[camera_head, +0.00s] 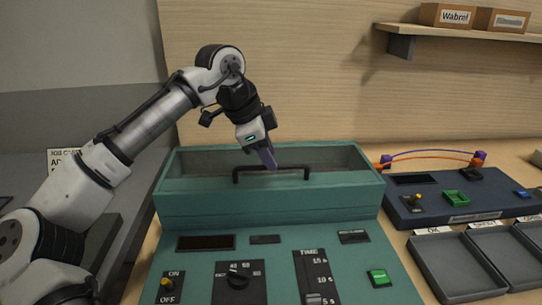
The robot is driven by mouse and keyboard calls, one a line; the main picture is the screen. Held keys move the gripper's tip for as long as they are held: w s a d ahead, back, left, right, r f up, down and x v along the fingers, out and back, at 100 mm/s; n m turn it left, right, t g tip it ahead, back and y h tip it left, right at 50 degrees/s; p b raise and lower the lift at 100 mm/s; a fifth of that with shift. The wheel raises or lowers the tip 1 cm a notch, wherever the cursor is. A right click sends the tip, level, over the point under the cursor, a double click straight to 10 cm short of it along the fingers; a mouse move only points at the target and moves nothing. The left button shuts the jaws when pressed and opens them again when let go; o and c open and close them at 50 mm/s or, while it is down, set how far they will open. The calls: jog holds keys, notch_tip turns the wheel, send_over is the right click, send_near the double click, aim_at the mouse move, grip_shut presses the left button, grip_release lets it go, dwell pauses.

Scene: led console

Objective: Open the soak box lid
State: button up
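The soak box (270,212) is a teal console in the middle of the view, with a box at its back. Its lid (330,156) looks like a see-through panel over the box and appears closed. A black bar handle (295,168) stands at the lid's front edge. My gripper (269,164) reaches down from the left, with its purplish fingertips at the left-middle part of the handle. I cannot tell whether the fingers touch the handle or are closed around it. The far side of the fingers is hidden.
The console front carries an ON/OFF switch (167,289), a black knob (238,274), a TIME slider (313,298) and a green button (379,277). Right stand a dark blue console (440,212) and grey trays (445,262). A shelf (455,33) with boxes hangs on the back wall.

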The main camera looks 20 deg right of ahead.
jog(key=shift+x, duration=1)
grip_shut()
